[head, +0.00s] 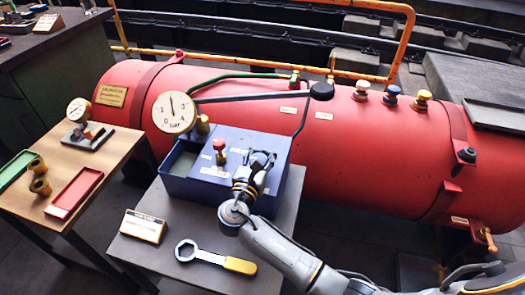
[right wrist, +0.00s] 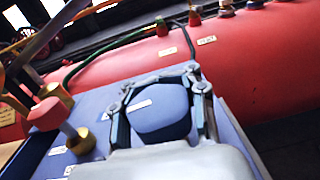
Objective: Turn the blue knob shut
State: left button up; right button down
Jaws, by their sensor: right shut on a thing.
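The blue knob (right wrist: 162,110) sits on the blue box (head: 225,185), which stands on the grey table. In the right wrist view the knob is between the two fingers of my right gripper (right wrist: 162,115), which is shut on it. In the head view my right gripper (head: 262,158) is over the right part of the box top and hides the knob. A red knob (head: 219,145) stands on the box to the left of the gripper; it also shows in the right wrist view (right wrist: 47,113). My left gripper is not in view.
A dial gauge (head: 174,112) stands behind the box. The red boiler (head: 330,150) carries small caps, one blue (head: 392,92). A yellow-handled wrench (head: 215,258) and a label block (head: 144,226) lie on the front table. A wooden table (head: 110,165) is on the left.

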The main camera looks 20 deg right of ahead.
jog(key=c, duration=1.1)
grip_release()
jog(key=shift+s+f, duration=0.1)
jog(key=shift+f, duration=0.15)
jog(key=shift+o, duration=0.5)
jog(key=shift+r, duration=0.15)
jog(key=v, duration=1.2)
